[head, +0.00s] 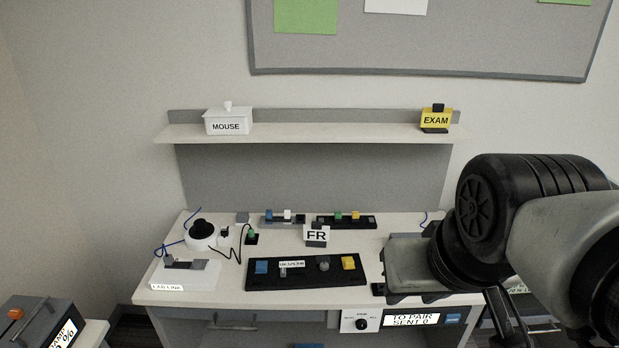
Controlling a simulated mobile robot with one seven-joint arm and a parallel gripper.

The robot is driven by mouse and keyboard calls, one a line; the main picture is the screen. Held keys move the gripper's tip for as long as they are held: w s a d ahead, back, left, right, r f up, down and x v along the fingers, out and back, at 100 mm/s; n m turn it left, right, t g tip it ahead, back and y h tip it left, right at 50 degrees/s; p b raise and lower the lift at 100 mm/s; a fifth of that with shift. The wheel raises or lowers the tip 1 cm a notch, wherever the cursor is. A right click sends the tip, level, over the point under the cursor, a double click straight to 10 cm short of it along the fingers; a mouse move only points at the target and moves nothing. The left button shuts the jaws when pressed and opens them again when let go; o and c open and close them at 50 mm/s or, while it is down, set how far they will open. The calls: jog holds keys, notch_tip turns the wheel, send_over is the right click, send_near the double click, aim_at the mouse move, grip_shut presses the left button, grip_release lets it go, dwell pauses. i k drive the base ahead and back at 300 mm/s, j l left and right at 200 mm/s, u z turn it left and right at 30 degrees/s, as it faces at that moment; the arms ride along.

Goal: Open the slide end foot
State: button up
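I cannot pick out a part that is clearly the slide end foot. A black panel (300,283) with a blue block, a grey knob and a yellow block lies at the front of the bench. Behind it are two dark strips with small coloured blocks, a left one (283,219) and a right one (346,222). My arm comes in from the right. My gripper (380,289) seems to be at the end of the grey-green body, just right of the black panel. Its fingers are too small and dark to tell open from shut.
A white LAB LINK unit (186,274) and a round white device (201,234) with cables stand at the left. An FR sign (316,235) stands mid-bench. The shelf (330,132) holds a MOUSE box (228,122) and a yellow EXAM item (436,120). My arm hides the bench's right end.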

aim_at(261, 267)
jog(key=j+u, duration=0.1)
jog(key=u, duration=0.6)
jog(key=j+z, duration=0.4)
jog(key=z, duration=0.2)
jog(key=u, duration=0.4)
